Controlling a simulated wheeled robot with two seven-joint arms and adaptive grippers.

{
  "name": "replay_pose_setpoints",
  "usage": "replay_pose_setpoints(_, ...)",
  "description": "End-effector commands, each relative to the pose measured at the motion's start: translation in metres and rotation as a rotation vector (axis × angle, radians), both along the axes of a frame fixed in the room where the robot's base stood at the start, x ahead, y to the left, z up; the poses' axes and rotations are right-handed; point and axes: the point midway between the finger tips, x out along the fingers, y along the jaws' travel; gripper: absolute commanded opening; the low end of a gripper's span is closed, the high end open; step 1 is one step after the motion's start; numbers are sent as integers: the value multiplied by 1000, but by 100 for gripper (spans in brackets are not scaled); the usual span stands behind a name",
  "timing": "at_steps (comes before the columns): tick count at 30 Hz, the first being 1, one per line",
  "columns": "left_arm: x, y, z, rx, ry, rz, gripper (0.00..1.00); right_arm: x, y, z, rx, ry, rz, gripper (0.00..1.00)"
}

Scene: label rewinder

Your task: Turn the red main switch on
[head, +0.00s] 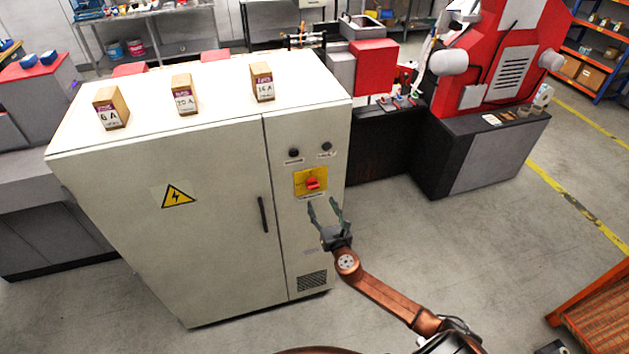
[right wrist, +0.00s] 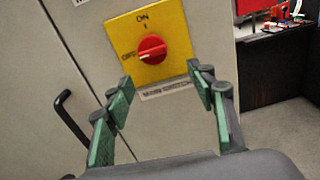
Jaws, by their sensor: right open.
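The red main switch (head: 312,184) is a rotary knob on a yellow plate (head: 299,176) on the cabinet's right front panel. In the right wrist view the red knob (right wrist: 152,50) has a white mark pointing left to OFF; ON is printed at the plate's top. My right gripper (head: 325,204) is open and empty just below and in front of the knob. In the right wrist view its green-padded fingers (right wrist: 161,84) spread to either side below the knob, apart from it. My left gripper is not in view.
The pale cabinet (head: 215,155) has a dark door handle (head: 263,214) left of the switch and two dark buttons above it. Several labelled boxes (head: 184,94) stand on top. A red machine (head: 510,60) stands back right. Floor in front right is clear; an orange slatted object (head: 600,315) lies lower right.

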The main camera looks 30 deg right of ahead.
Motion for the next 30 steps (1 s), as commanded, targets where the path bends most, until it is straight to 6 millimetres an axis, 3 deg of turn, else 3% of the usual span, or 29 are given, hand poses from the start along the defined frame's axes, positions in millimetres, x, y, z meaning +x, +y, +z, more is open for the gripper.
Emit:
replay_pose_setpoints(1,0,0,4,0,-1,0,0,2,4,13,-29,-13,8,51)
replay_pose_setpoints(3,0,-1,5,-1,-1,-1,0,6,5,20,-51,-22,13,51)
replay_pose_setpoints(18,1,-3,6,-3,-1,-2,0,71,-10,19,-54,-21,13,51)
replay_pose_setpoints(30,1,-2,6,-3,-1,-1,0,78,-12,19,-51,-21,13,51)
